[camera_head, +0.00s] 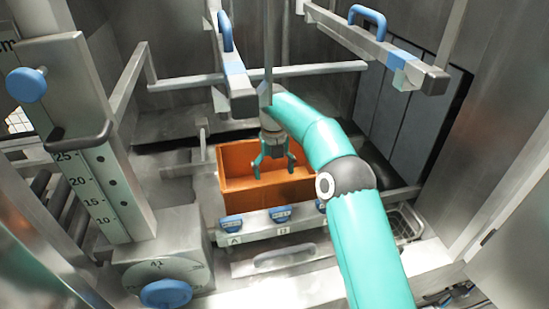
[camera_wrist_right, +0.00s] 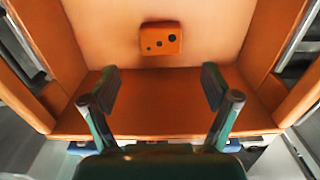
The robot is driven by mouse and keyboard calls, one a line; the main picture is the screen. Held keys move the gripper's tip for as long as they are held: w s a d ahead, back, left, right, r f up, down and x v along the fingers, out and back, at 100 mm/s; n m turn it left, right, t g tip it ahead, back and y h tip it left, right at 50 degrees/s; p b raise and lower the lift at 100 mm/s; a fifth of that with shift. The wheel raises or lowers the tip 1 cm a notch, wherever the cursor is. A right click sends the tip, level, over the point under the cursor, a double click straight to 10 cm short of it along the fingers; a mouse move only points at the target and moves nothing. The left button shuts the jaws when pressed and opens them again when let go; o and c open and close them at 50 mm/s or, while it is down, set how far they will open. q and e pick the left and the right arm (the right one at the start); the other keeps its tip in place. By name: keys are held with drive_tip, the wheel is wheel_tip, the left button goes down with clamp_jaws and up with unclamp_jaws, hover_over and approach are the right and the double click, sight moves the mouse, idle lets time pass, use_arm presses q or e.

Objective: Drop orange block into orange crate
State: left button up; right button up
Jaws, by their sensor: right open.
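The orange crate (camera_head: 265,196) stands in the middle of the head view, behind a metal ledge with blue knobs. My right gripper (camera_head: 274,169) points down over its opening with its fingers spread. In the right wrist view my right gripper (camera_wrist_right: 160,82) is open and nothing is between its fingers. The orange block (camera_wrist_right: 160,40), with black dots on its face, shows inside the crate (camera_wrist_right: 165,118), beyond the fingertips and apart from them. Whether it rests on the crate's floor is hard to tell. I cannot make out the block in the head view. My left gripper is not in view.
Metal arms with blue handles (camera_head: 367,20) hang above the crate on both sides. A scaled post (camera_head: 95,185) and a round dial (camera_head: 165,270) stand at left. A wire basket (camera_head: 405,225) sits right of the crate. Metal walls enclose the space.

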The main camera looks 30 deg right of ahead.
wheel_tip(320, 180, up, 5)
drive_tip(key=shift+r, duration=0.1)
idle(0.3)
drive_tip(key=shift+s, duration=0.1)
idle(0.3)
